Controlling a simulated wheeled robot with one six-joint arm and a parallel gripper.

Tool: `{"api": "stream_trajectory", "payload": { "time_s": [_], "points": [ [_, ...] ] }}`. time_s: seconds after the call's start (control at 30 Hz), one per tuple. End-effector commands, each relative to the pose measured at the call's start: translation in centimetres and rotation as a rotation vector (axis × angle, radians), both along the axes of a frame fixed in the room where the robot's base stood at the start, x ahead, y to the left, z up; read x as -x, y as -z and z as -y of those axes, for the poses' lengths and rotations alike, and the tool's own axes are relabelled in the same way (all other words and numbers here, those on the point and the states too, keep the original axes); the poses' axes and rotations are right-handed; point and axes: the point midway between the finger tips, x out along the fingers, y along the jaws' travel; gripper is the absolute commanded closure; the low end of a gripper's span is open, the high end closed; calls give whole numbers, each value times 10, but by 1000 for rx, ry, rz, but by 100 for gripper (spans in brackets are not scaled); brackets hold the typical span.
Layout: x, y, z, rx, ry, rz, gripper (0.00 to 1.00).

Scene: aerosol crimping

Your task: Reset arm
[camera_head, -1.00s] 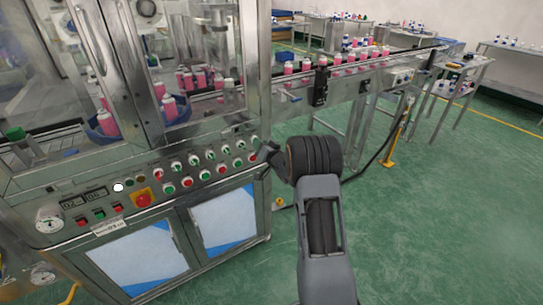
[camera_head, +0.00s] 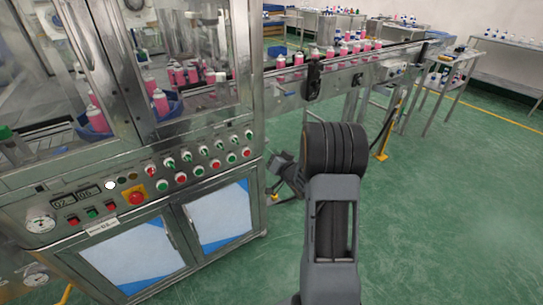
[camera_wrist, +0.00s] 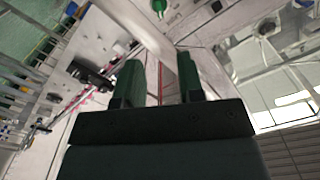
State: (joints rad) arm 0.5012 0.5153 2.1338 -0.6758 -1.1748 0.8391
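My gripper shows in the wrist view (camera_wrist: 160,82) with its two dark green fingers apart and nothing between them. In the head view my arm stands at the right of the crimping machine (camera_head: 135,165), and the gripper end (camera_head: 285,168) is small and partly hidden behind my wrist link. It is close to the machine's right front edge, below the control panel. I cannot tell whether it touches the machine.
The control panel holds several green and red knobs (camera_head: 186,156) and a red stop button on yellow (camera_head: 136,198). A conveyor (camera_head: 340,62) with pink cans runs off to the back right. A yellow post (camera_head: 385,140) stands beneath it. Green floor (camera_head: 450,220) is clear at the right.

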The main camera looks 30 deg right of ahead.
Motion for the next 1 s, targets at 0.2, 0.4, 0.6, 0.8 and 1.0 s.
{"api": "stream_trajectory", "payload": {
  "time_s": [0.2, 0.4, 0.6, 0.8, 1.0],
  "points": [
    [0, 0, 0, 0, 0, 0, 65],
    [0, 4, 1, 32, 6, -16, 65],
    [12, 57, 23, 178, 116, -302, 65],
    [67, 81, 33, 344, 212, -766, 65],
    [140, 35, -10, 427, 133, -1153, 65]
  ]
}}
